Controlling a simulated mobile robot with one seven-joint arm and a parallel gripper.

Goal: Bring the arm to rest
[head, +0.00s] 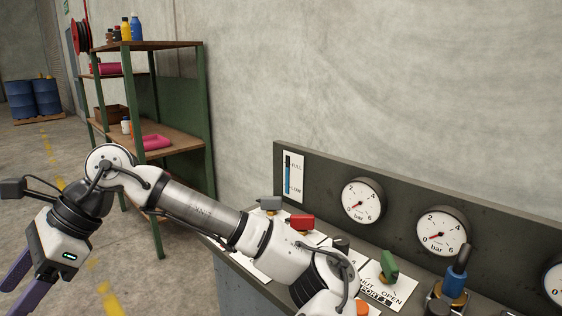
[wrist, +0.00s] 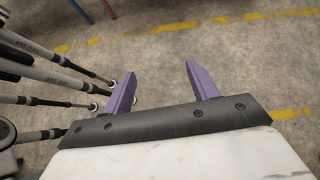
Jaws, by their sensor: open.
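My gripper (wrist: 158,88) shows in the wrist view with its two purple fingers apart and nothing between them. Bare concrete floor lies beneath it. In the head view my gripper (head: 12,290) hangs at the lower left, pointing down, partly cut off by the picture edge. My white and grey arm reaches across the lower middle, in front of the control panel (head: 404,186), and hides part of its desk. No flanged spool can be made out on the panel.
The panel carries gauges (head: 362,203), a red handle (head: 301,222), a green handle (head: 389,265) and a blue valve (head: 454,283). A green shelf rack (head: 205,120) stands behind my arm. Blue drums (head: 34,98) stand far left.

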